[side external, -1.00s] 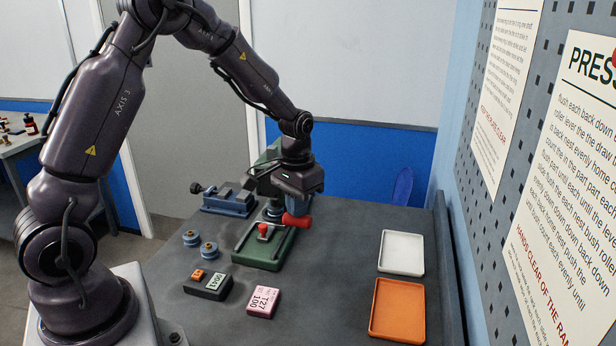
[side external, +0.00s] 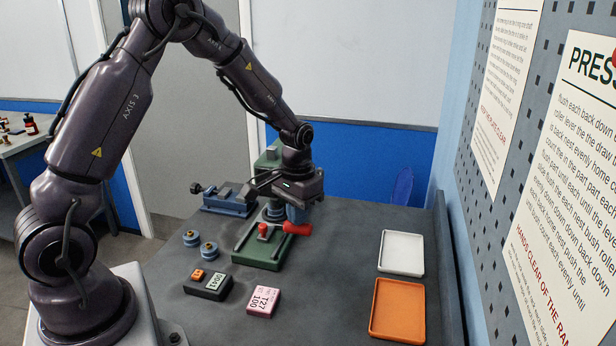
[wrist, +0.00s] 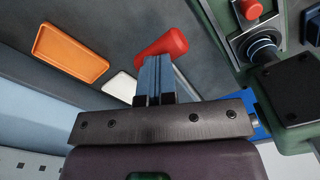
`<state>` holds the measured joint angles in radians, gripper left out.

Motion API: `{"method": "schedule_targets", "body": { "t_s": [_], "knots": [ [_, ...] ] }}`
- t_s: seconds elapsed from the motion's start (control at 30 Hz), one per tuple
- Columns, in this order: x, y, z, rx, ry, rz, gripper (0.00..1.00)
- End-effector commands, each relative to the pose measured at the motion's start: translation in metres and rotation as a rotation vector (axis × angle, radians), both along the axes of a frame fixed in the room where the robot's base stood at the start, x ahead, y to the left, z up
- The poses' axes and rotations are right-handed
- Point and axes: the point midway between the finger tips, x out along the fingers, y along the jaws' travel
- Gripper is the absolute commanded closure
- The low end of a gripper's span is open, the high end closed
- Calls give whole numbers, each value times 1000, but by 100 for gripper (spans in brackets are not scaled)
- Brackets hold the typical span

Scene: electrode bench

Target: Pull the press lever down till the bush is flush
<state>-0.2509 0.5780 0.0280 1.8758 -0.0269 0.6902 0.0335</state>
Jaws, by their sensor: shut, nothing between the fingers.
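The press is green, with an upright column (side external: 268,158) behind my gripper and a base (side external: 262,254) on the bench. Its lever ends in a red handle (side external: 298,229), which lies nearly level; the handle also shows in the wrist view (wrist: 163,45). My gripper (side external: 297,216) is shut and empty, its blue fingers pointing down onto the handle. In the wrist view the fingertips (wrist: 152,60) overlap the handle and seem to touch it from above. A red-topped part (side external: 263,229) stands on the press base. I cannot tell the bush or whether it is flush.
A blue vise (side external: 228,203) stands left of the press. Two blue rollers (side external: 208,249), a dark counter block (side external: 212,286) and a pink label block (side external: 263,301) lie nearer. A white tray (side external: 401,270) and an orange tray (side external: 398,335) lie right. Bench between is clear.

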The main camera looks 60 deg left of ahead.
Motion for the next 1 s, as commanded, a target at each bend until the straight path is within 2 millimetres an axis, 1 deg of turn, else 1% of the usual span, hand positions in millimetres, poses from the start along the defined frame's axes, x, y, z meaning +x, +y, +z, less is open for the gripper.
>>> {"method": "schedule_targets", "body": {
  "t_s": [0.17, 0.8, 1.0],
  "knots": [
    [0, 1, -3, 1, 0, 1, 100],
    [5, 6, -28, -1, 4, 2, 100],
    [5, 6, -31, -1, 4, 1, 100]
  ]
}}
